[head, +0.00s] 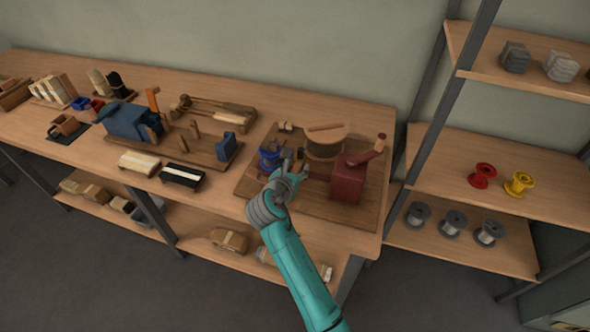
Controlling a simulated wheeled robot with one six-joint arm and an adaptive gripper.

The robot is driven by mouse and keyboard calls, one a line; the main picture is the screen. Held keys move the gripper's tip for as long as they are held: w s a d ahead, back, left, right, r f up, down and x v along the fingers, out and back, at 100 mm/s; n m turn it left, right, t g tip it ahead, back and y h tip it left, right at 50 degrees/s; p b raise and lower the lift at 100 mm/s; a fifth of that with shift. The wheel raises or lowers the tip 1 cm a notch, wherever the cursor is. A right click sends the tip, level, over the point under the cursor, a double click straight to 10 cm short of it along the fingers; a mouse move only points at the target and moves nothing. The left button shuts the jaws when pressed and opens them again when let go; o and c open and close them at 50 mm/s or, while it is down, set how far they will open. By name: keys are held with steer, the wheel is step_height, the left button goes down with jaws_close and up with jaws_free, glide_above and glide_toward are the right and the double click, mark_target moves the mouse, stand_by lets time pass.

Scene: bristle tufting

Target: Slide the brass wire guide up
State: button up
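The tufting device stands on a wooden board (260,187) at the right end of the workbench. It has a dark red block (347,183) with a handle leaning up to the right, and a round wooden-topped drum (325,139). A blue spool (268,158) sits at the board's left side. My gripper (294,161) is over the board, between the blue spool and the red block. Its fingers are small in view, and whether they hold anything is unclear. I cannot make out the brass wire guide; it may be hidden by or blend in near my gripper.
A blue clamp-like device (128,121) stands on a second board to the left. Two brush blocks, one pale (139,163) and one dark (182,176), lie near the bench's front edge. Shelves at right hold a red spool (482,175), a yellow spool (519,184) and several grey spools.

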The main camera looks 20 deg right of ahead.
steer(key=v, duration=1.2)
stand_by(0.4)
